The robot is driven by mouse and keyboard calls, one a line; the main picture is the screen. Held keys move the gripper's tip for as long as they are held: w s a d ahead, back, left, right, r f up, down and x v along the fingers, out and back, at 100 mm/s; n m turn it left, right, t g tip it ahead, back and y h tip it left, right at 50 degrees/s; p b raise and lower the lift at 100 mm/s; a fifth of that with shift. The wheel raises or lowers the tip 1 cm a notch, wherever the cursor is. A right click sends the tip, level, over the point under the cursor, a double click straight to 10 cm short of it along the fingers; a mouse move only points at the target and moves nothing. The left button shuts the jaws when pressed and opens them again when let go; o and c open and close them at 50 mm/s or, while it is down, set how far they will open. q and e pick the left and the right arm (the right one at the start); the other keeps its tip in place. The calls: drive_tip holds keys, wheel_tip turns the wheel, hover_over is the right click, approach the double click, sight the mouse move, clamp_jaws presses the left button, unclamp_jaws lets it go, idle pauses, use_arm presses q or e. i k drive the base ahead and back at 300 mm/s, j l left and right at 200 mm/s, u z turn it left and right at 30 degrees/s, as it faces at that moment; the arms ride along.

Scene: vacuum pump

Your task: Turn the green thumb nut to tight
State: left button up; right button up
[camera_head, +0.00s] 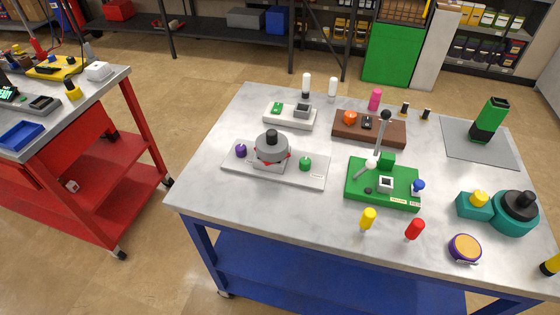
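A green knob (305,163), which looks like the green thumb nut, stands on the right part of a light grey base plate (315,180) on the metal-topped table. A purple knob (241,150) stands at the left end of the same plate. Between them is a round grey pump-like body (272,148) with a black top and small red parts at its rim. Whether the green knob is tight or loose cannot be told. Neither of my grippers shows in the head view.
A green board (357,190) with a lever stands right of the plate. A white block (290,122) and a brown block (345,131) lie behind. Yellow (368,217) and red (415,229) handled pieces stand near the front edge. The tabletop's front left is clear.

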sight(304, 166)
drive_tip(key=j+z, duration=0.15)
drive_tip(key=j, duration=1.25)
